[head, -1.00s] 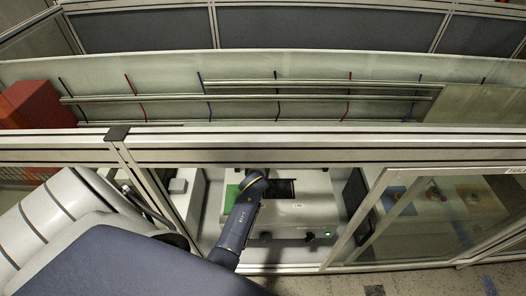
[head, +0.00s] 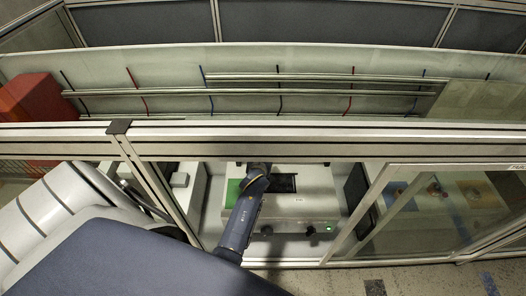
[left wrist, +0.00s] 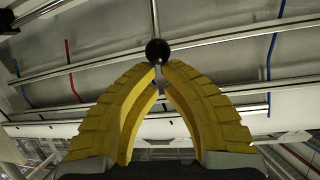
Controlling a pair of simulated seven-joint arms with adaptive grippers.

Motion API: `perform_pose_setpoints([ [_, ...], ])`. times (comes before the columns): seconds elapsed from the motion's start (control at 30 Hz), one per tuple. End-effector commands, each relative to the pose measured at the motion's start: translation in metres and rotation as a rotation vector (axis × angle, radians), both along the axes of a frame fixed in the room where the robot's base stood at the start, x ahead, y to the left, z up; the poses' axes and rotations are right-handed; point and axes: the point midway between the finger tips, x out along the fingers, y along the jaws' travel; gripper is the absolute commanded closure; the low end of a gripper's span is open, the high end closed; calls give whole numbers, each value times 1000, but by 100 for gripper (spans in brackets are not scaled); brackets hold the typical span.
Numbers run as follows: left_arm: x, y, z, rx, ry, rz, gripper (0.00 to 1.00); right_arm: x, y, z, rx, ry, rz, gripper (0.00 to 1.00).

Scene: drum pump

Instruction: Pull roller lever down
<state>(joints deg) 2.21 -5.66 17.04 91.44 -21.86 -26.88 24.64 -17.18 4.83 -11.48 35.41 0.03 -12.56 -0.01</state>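In the left wrist view, a black ball knob (left wrist: 157,51) sits on the end of a thin metal rod that runs up out of the picture. It could be the roller lever's knob. My left gripper (left wrist: 159,66) has its yellow fingers drawn together, with the tips nearly meeting right at the knob. I cannot tell whether the tips touch or hold it. In the head view, my left arm reaches into the framed enclosure, and its gripper is hidden by the frame beam. My right gripper is in neither view.
An aluminium frame beam (head: 330,136) crosses above my left arm. A white machine box (head: 300,208) with a green-lit button stands inside the enclosure. A glass panel (head: 440,205) closes the right side. A red box (head: 35,110) stands at the far left.

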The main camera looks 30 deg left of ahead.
Motion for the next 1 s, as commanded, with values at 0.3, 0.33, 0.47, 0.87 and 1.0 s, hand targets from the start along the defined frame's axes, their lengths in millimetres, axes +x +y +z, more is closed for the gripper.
perform_pose_setpoints([
  [0.3,-35,-18,12,-1,0,0,100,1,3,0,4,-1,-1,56],
  [0.33,-38,-19,14,-1,0,0,100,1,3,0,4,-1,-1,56],
  [0.47,-50,-25,19,-2,0,-1,100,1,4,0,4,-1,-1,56],
  [0.87,-61,-30,24,0,1,0,100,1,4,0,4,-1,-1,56],
  [1.0,-61,-30,24,0,1,0,100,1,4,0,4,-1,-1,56],
])
